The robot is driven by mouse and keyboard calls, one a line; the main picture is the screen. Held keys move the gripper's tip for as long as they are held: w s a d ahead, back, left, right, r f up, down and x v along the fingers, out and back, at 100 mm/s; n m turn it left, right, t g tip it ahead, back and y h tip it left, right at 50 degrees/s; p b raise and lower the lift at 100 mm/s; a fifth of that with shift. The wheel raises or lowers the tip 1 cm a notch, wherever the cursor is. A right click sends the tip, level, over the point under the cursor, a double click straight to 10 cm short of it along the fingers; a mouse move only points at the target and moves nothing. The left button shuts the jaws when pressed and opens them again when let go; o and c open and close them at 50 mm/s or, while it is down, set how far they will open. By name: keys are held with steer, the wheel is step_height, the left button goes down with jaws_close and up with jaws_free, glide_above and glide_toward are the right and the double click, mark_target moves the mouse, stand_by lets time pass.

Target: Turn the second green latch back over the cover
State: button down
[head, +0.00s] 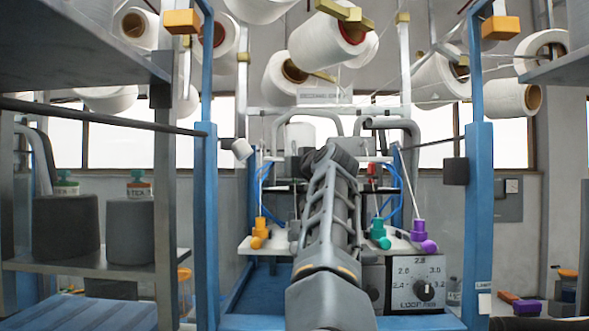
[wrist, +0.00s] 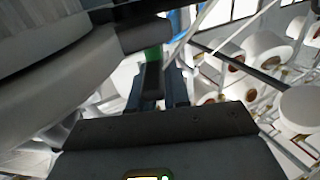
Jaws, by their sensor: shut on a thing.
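My gripper (wrist: 155,82) is in the wrist view, its dark fingers shut on a narrow dark piece with a green part, which I take to be the green latch (wrist: 152,54). The green part shows just beyond the fingers, beside the end of a dark grey bar (wrist: 145,36). Whether the latch lies over the cover cannot be told; the cover is not clearly seen. In the head view my arm reaches forward into the machine and hides my gripper and the latch.
A large grey rounded body (wrist: 60,85) is close on the left in the wrist view. Blue posts (head: 206,220) and (head: 479,220) flank my arm. White yarn cones (head: 330,42) hang above.

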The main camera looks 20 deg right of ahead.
steer(key=shift+d, duration=0.15)
steer(key=c, duration=0.9)
jaws_free()
steer(key=shift+s, duration=0.15)
steer(key=shift+s+d+b, duration=0.15)
steer(key=shift+s+b, duration=0.45)
steer(key=shift+s, duration=1.3)
steer(key=shift+s+d+b, duration=0.1)
steer(key=shift+s+b, duration=0.45)
steer(key=shift+s, duration=1.3)
steer(key=shift+c, duration=0.2)
